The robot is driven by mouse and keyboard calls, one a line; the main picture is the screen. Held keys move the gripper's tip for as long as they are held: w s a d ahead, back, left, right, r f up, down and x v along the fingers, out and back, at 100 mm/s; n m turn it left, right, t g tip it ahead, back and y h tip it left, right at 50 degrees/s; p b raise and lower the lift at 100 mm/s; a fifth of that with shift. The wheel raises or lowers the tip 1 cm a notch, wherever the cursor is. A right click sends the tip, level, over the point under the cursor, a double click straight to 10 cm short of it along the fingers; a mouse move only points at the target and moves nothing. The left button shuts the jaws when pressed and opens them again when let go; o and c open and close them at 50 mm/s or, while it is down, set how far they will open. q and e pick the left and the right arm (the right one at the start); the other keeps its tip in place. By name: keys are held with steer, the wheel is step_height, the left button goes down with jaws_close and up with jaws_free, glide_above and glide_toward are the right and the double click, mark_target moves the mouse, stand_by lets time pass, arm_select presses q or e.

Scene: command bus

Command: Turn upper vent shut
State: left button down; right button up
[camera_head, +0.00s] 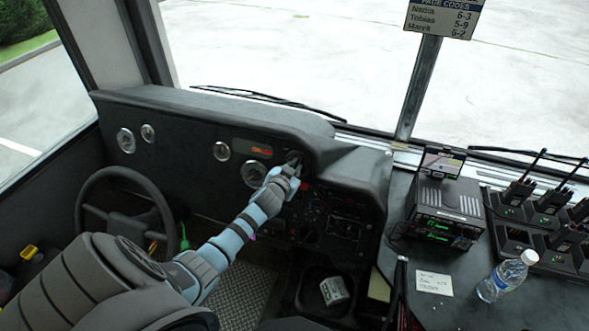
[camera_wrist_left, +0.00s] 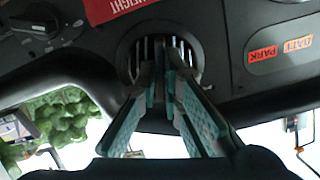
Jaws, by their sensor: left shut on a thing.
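The upper vent (camera_head: 293,155) is a round dark outlet at the right end of the dashboard panel, mostly hidden behind my gripper in the head view. In the left wrist view the vent (camera_wrist_left: 144,52) shows a dark round ring with upright pale slats, with dark gaps between them. My left gripper (camera_head: 289,169) reaches the vent from the front. In the left wrist view its fingers (camera_wrist_left: 167,78) are close together over the middle of the vent, shut on its slats. The exact contact is hidden by the fingertips. My right gripper is in neither view.
A steering wheel (camera_head: 128,215) stands left of my arm. Gauges, switches and a lower control panel (camera_head: 343,229) surround the vent. In the wrist view a red label (camera_wrist_left: 112,8), a knob (camera_wrist_left: 35,24) and lit indicators (camera_wrist_left: 263,54) sit close by. Radios and a bottle (camera_head: 503,277) are at right.

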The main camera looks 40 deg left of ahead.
arm_select(q)
steer(key=n+b, duration=0.2)
steer(key=n, duration=0.8)
steer(key=shift+n, duration=0.3)
stand_by(0.4)
steer(key=c, duration=1.7)
jaws_free()
steer(key=v, duration=1.2)
steer(key=shift+s+a, duration=0.1)
steer(key=shift+a, duration=0.05)
